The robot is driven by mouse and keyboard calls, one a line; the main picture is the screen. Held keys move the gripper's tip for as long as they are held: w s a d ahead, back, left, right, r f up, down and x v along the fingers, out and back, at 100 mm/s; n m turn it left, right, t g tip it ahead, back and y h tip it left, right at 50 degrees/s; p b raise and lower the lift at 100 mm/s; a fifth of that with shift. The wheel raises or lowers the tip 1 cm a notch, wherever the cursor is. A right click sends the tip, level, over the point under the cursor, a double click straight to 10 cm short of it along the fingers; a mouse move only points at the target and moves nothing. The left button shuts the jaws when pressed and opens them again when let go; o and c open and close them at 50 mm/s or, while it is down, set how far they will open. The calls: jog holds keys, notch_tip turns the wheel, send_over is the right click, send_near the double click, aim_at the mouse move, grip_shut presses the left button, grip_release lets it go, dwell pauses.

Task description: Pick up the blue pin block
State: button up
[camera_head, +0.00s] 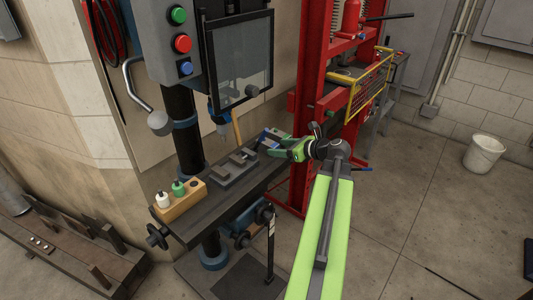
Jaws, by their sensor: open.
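A small blue and grey block (269,135), which looks like the blue pin block, sits at the far right end of the dark drill-press table (207,226). My gripper (274,149), with green jaws, is open beside the block, on its near right side. My black wrist and green arm reach in from the lower right. The jaws overlap part of the block in this view. I cannot tell whether they touch it or stand around it.
A grey vise (234,168) lies on the table left of the block. A wooden holder (180,203) with white and green bottles stands at the near left. The drill chuck (219,118) hangs above. A red press frame (313,110) stands close behind my gripper. The right floor is mostly clear.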

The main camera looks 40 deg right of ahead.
aim_at(267, 146)
jog(key=shift+x, duration=1.2)
jog(key=b+x, duration=0.2)
jog(key=x, duration=0.2)
jog(key=shift+w+d+f, duration=0.2)
jog(key=shift+w+f, duration=0.1)
jog(key=shift+w, duration=0.25)
jog(key=shift+a+r, duration=0.1)
grip_shut()
